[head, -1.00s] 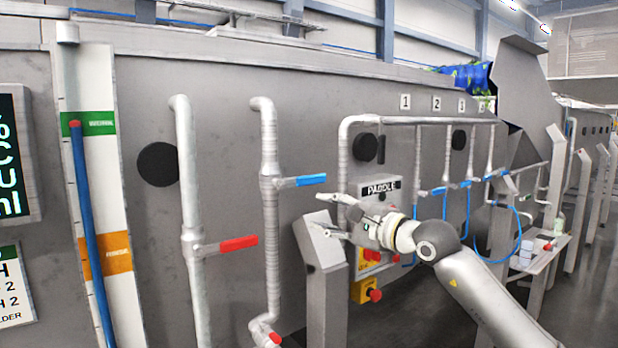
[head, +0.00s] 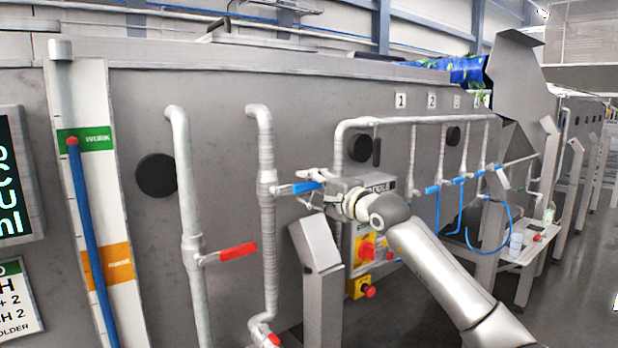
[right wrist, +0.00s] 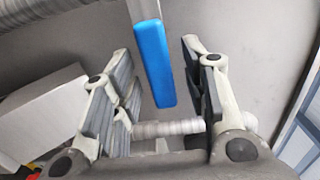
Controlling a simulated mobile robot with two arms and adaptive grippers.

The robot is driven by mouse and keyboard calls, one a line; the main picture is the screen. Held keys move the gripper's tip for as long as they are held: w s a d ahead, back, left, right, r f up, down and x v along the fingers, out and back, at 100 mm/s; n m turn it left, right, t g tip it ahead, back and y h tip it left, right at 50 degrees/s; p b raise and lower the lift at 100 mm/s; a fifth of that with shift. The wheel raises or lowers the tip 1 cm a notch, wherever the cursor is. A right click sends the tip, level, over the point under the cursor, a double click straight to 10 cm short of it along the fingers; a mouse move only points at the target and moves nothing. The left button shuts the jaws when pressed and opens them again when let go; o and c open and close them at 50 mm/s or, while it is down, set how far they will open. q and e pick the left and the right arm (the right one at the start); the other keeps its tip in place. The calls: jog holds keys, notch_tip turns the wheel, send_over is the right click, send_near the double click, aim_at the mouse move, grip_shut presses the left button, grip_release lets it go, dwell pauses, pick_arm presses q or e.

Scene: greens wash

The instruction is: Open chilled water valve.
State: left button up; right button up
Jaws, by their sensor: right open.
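The blue lever handle (head: 307,186) sticks out to the right from the second vertical pipe (head: 266,215), roughly level. I take it for the chilled water valve, but no label on it is readable. My right gripper (head: 308,194) is at the handle, coming from the right. In the right wrist view the blue handle (right wrist: 154,62) stands between the two open finger sets (right wrist: 157,82), with gaps visible on both sides. The right finger hides part of the handle's outer end in the head view. My left gripper is not in view.
A red lever (head: 232,253) sits on the pipe to the left. A slanted grey post (head: 318,250) stands just below my right gripper. A yellow box with a red knob (head: 369,290) and several blue-handled valves (head: 460,181) lie to the right.

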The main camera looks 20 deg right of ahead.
jog(key=shift+w+a, duration=0.25)
jog(key=shift+w, duration=0.3)
jog(key=shift+c, duration=0.5)
grip_shut()
